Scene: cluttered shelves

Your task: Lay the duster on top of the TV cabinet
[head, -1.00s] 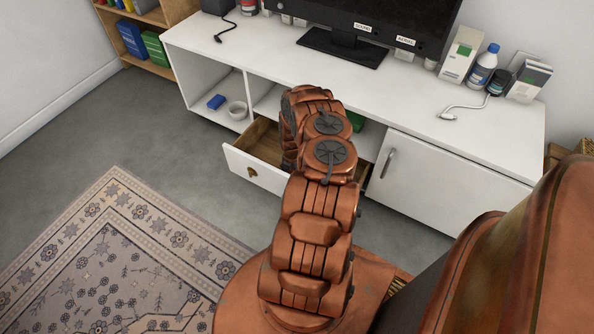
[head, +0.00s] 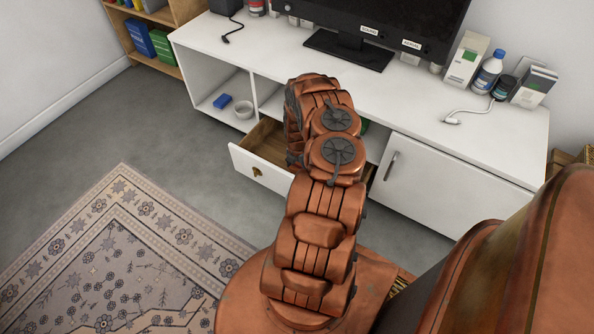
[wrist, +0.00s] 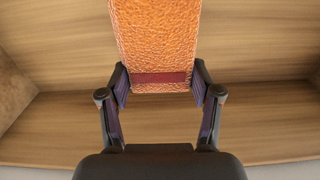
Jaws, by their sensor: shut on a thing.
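The duster (wrist: 155,45) shows in the wrist view as an orange, rough-textured block with a dark red band near its lower end. My gripper (wrist: 159,86) is shut on it at the banded end. Wooden boards, seemingly the inside of the open drawer, lie behind the duster. In the head view my arm hides the gripper and the duster.
A TV (head: 390,28) stands on the cabinet top. A bottle (head: 487,72), boxes (head: 467,58) and a white cable (head: 470,113) are at the right. The open drawer (head: 262,168) sticks out below. A bowl (head: 243,109) and blue item (head: 223,101) sit on a shelf.

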